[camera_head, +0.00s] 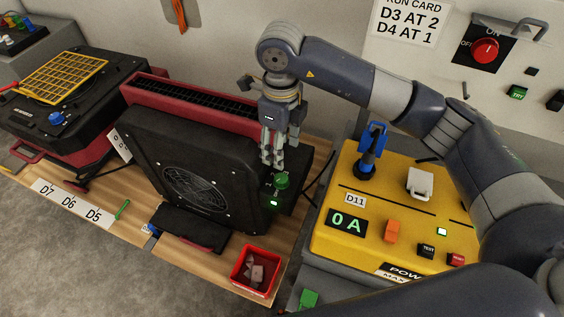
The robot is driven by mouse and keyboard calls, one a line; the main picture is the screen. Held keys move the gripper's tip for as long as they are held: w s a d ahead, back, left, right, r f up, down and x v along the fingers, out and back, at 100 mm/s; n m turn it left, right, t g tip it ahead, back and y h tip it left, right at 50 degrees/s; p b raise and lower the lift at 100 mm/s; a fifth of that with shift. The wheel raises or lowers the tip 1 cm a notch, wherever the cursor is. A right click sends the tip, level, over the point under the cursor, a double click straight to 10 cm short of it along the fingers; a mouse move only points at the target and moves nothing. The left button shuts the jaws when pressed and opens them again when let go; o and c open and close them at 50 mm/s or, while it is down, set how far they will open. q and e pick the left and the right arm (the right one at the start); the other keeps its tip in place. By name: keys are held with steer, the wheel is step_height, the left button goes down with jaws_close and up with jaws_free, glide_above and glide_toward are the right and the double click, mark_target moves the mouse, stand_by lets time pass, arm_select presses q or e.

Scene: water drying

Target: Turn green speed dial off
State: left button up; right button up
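The green speed dial (281,180) sits on a dark box at the right side of the black fan unit (195,185). A green light (274,203) glows just below it. My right gripper (273,163) points down just above and beside the dial, its fingers close together. I cannot tell whether the fingertips touch the dial, nor how far apart they are. The dial's pointer mark is too small to read. My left gripper is not in view.
A yellow power unit (330,215) with a "0 A" display stands close on the right, with a blue lever (372,148) on top. A red bin (254,271) sits at the bench front. A black and red unit (75,95) stands left.

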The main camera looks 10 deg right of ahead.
mark_target(282, 179)
step_height(282, 179, down, 12)
steer(key=m+p, duration=0.2)
steer(key=m, duration=0.1)
steer(key=m+p, duration=0.1)
steer(key=p, duration=0.1)
steer(key=shift+s+d+r+m, duration=0.15)
steer(key=shift+r+m, duration=0.1)
steer(key=shift+m, duration=0.15)
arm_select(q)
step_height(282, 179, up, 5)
arm_select(e)
steer(key=c, duration=1.1)
